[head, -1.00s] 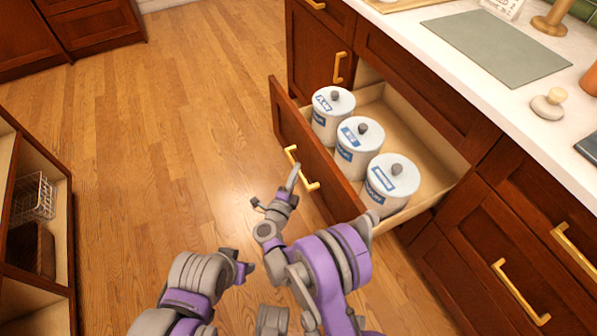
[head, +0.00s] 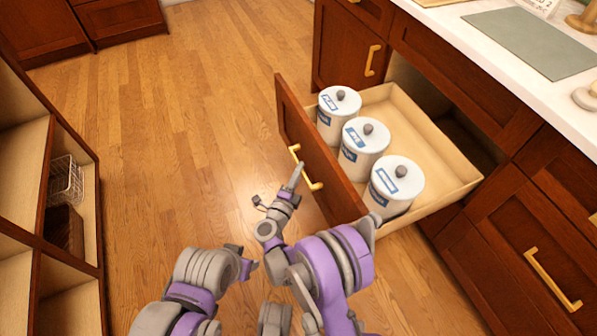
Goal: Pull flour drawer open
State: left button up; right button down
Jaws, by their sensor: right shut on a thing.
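The flour drawer (head: 437,205) stands well out of the cabinet, with its light wooden inside showing. It holds three white lidded canisters with blue labels: a far one (head: 338,116), a middle one (head: 364,143) and a near one (head: 393,187). My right gripper (head: 297,174) is shut on the drawer's brass handle (head: 311,183) at the front panel. The handle is partly hidden behind the gripper. My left gripper (head: 243,262) is apart from the drawer, low in the picture over the floor. Its fingers are too unclear to tell open from shut.
The counter (head: 440,40) above the drawer carries a grey-green mat (head: 530,42). Closed cabinets with brass handles flank the drawer. An open shelf unit (head: 45,150) with a wire basket (head: 66,180) stands at the left. The wooden floor (head: 190,130) between is clear.

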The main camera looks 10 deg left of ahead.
dwell(0.3)
jog(key=c, duration=0.8)
grip_release()
jog(key=s+a+p, duration=0.1)
jog(key=s, duration=0.9)
jog(key=shift+s+a+p, duration=0.3)
jog(key=shift+s+a, duration=0.05)
jog(key=shift+r, duration=0.1)
